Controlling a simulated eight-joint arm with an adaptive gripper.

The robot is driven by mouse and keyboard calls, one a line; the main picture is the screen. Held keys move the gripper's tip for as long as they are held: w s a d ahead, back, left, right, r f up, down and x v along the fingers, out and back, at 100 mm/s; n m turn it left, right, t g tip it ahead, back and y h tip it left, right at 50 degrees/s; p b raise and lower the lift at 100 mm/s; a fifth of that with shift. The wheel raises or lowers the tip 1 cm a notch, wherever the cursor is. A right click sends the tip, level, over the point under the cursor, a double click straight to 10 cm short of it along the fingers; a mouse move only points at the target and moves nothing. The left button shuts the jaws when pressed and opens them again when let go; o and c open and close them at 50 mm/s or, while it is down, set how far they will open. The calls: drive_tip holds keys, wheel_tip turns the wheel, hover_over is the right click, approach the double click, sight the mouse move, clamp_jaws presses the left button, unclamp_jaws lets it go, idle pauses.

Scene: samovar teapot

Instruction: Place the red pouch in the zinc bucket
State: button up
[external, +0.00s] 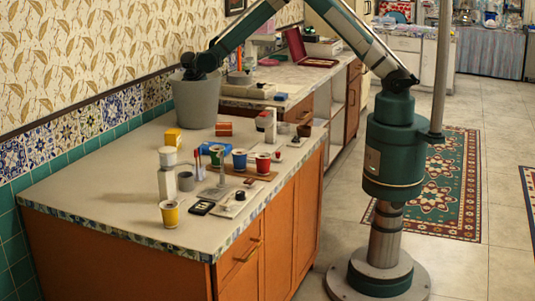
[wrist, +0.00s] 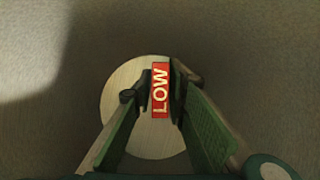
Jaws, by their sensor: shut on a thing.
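The zinc bucket (external: 198,101) stands upright at the back of the counter, against the tiled wall. My gripper (external: 200,65) is at the bucket's mouth in the external view, and its fingertips are hidden by the bucket. In the wrist view, my gripper (wrist: 160,98) is shut on the red pouch (wrist: 160,89), which shows white letters "LOW". Below the pouch is a pale round surface that looks like the floor of the bucket (wrist: 118,83), with grey-brown wall around it. I cannot tell whether the pouch touches the floor.
A yellow box (external: 172,137) and an orange-red box (external: 223,129) stand near the bucket. The counter's left part (external: 100,190) is clear.

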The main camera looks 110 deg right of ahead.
drive_tip(key=shift+f, duration=0.15)
drive_tip(key=o, duration=0.6)
drive_tip(key=p+v, duration=0.1)
drive_tip(key=v, duration=1.1)
idle(0.7)
